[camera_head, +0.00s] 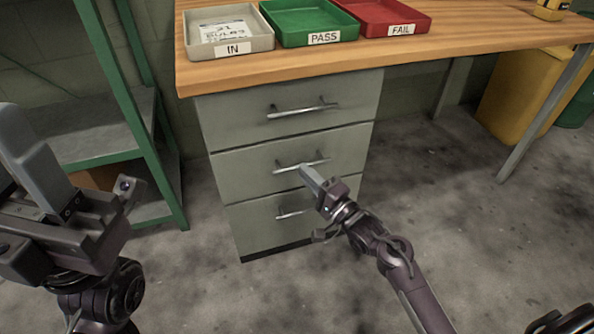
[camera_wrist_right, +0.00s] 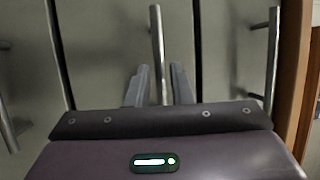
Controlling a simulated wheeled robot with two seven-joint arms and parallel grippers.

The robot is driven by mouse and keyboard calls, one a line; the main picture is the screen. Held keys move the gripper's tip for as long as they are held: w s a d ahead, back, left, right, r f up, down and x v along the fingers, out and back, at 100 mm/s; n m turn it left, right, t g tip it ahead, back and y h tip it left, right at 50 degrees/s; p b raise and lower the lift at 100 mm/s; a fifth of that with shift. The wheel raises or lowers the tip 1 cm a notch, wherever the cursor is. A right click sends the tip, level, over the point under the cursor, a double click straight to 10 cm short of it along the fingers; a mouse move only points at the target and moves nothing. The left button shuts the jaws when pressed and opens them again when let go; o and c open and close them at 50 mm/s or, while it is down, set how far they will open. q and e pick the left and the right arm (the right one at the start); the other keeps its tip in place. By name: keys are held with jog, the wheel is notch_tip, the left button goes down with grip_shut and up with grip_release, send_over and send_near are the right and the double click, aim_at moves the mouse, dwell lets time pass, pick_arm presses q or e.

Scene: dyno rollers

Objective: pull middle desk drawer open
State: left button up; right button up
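The grey desk cabinet has three stacked drawers, and the middle drawer (camera_head: 240,172) sits flush with the others. Its silver bar handle (camera_head: 290,168) also shows in the right wrist view (camera_wrist_right: 157,45). My right gripper (camera_head: 308,174) is at this handle. In the right wrist view its two fingers (camera_wrist_right: 160,84) stand apart, one on each side of the bar, with small gaps; whether they reach past the bar is hard to tell. My left gripper (camera_head: 25,150) is at the left edge, away from the drawers; its finger gap is unclear.
The top drawer handle (camera_head: 300,109) and bottom drawer handle (camera_head: 290,213) are close above and below. The wooden desktop (camera_head: 300,60) overhangs, holding IN, PASS and FAIL trays. A green shelf frame (camera_head: 135,120) stands left. Concrete floor (camera_head: 440,190) is open right of the drawers.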

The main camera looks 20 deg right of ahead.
jog(key=shift+b+x, duration=0.45)
jog(key=shift+x, duration=1.3)
grip_shut()
